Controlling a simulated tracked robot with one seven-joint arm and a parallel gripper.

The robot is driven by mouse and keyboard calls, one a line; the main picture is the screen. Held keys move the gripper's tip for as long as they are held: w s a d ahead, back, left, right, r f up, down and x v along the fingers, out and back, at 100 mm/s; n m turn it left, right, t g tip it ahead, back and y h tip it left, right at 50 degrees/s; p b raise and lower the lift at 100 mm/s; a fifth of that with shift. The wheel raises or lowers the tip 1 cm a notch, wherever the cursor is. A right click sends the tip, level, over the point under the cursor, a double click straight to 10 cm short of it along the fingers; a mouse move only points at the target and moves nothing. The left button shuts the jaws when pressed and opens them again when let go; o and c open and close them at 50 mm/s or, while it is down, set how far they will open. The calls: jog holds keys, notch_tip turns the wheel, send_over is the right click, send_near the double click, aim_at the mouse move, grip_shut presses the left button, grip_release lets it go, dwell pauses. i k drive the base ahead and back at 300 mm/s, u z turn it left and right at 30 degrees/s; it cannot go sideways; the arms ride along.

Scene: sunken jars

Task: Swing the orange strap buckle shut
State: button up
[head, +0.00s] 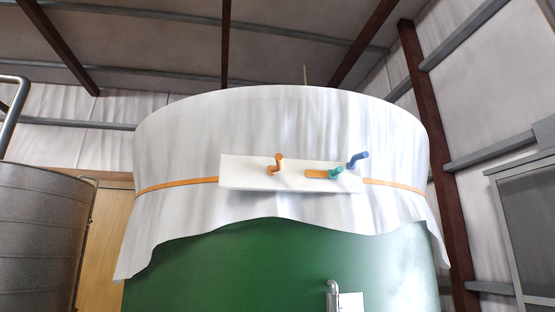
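A white plate (245,175) sits on the front of a tall round tank, in line with an orange strap (395,184) that runs around white sheeting. An orange bent handle (277,164) stands out from the plate, left of its middle. An orange flat bar (316,174) lies on the plate to its right, apart from it. A teal handle (335,173) is at the bar's right end. A blue bent handle (358,159) is at the plate's right end. I cannot tell which orange part is the buckle. My gripper is not in view.
The green tank (270,265) fills the middle, its top draped in white sheeting (200,125). A grey bent pipe (333,292) and a white box (351,301) are low on its front. A grey metal tank (38,235) stands left. A grey cabinet (530,220) stands right.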

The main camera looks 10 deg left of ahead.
aim_at(280, 165)
jog(key=k, duration=0.85)
jog(key=u, duration=0.6)
jog(key=i, duration=0.95)
jog(key=u, duration=0.25)
